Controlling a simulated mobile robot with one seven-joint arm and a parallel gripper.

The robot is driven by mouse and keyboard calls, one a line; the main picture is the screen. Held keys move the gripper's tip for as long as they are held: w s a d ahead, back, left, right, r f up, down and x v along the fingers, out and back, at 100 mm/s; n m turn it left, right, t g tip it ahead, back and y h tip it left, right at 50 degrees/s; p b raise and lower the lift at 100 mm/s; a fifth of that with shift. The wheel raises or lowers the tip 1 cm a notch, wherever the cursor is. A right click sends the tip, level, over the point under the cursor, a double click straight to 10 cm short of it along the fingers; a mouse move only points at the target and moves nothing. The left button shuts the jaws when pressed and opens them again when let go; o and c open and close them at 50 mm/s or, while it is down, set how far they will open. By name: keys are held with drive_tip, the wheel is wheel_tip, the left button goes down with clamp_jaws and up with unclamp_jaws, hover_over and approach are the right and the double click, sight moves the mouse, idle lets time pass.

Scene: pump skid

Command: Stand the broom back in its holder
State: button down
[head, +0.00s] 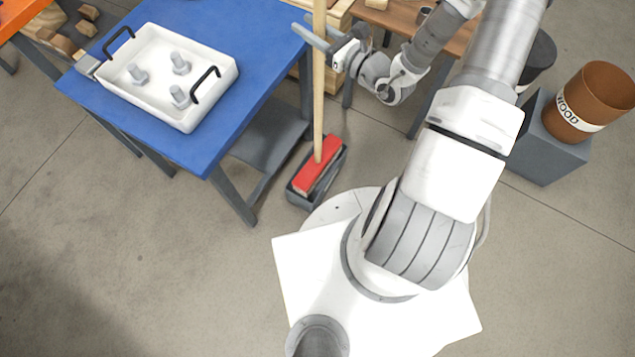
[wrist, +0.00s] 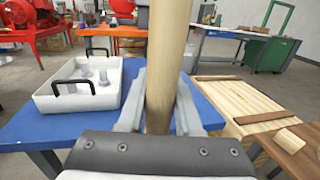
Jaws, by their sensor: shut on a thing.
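The broom has a light wooden handle (head: 319,85) and a red head (head: 318,164). It stands nearly upright beside the blue table. Its head is in or right over a dark grey open-topped holder (head: 297,200) on the floor; I cannot tell whether it touches the bottom. My gripper (head: 320,42) is shut on the upper handle. In the wrist view the handle (wrist: 162,85) runs up between the two fingers of my gripper (wrist: 158,110). The broom head is not seen in the wrist view.
A blue table (head: 255,60) stands left of the broom, with a white tray (head: 150,105) of grey bolts. A brown bin marked WOOD (head: 598,90) sits on a grey block (head: 545,150) at right. Wooden stock (wrist: 235,100) lies behind. Floor in front of the table is clear.

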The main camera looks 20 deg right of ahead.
wheel_tip(320, 180, down, 8)
drive_tip(key=w+n+y+b, duration=0.1)
drive_tip(key=w+b, duration=0.2)
drive_tip(key=b, duration=0.6)
drive_tip(key=shift+r+g, duration=0.15)
drive_tip(key=shift+g, duration=0.15)
wheel_tip(320, 180, down, 10)
drive_tip(key=b, duration=0.3)
drive_tip(key=shift+b, duration=0.4)
drive_tip(key=shift+s, duration=0.1)
drive_tip(key=c, duration=1)
unclamp_jaws()
drive_tip(key=shift+f, duration=0.25)
drive_tip(key=shift+c, duration=0.2)
drive_tip(key=o, duration=0.4)
drive_tip(key=shift+o, duration=0.2)
drive_tip(key=p+v, duration=0.2)
drive_tip(key=v, duration=1)
drive_tip(key=shift+r, duration=0.2)
